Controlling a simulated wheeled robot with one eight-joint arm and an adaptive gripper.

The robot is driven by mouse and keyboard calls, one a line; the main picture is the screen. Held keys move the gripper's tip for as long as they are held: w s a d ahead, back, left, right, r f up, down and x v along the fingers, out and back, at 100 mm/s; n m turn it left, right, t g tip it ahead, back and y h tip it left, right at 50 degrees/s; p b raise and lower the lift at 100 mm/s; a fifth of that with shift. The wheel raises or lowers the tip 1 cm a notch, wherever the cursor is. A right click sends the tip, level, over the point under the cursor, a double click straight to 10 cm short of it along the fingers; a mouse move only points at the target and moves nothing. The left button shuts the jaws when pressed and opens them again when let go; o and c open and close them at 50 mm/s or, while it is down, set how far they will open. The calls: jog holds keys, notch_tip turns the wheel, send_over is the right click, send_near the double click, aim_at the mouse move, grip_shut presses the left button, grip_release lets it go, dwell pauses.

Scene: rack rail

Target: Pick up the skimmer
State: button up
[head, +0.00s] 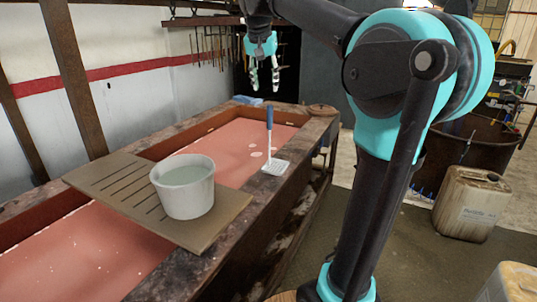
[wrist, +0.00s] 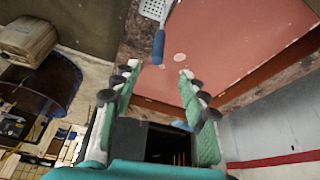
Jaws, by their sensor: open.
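The skimmer has a blue handle (head: 269,117) and a pale perforated head (head: 275,166). In the head view its head rests on the right rim of the long trough and its handle stands up. In the wrist view the blue handle (wrist: 159,46) and part of the perforated head (wrist: 153,9) show at the top, beyond the fingertips. My gripper (head: 264,88) is open and empty, above the far end of the trough. In the wrist view its two green fingers (wrist: 157,72) are spread apart, with nothing between them.
The trough (head: 297,152) holds reddish liquid. A slatted board (head: 232,208) lies across it and bears a white bucket (head: 186,195). A blue cloth (head: 247,100) lies at the far end. Tools hang on the back wall. A beige canister (head: 470,205) stands on the floor at right.

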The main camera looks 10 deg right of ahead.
aim_at(269, 113)
jog(key=x, duration=1)
jog(key=shift+s+x, duration=0.2)
jog(key=shift+x, duration=2.45)
jog(key=shift+f, duration=0.1)
grip_shut()
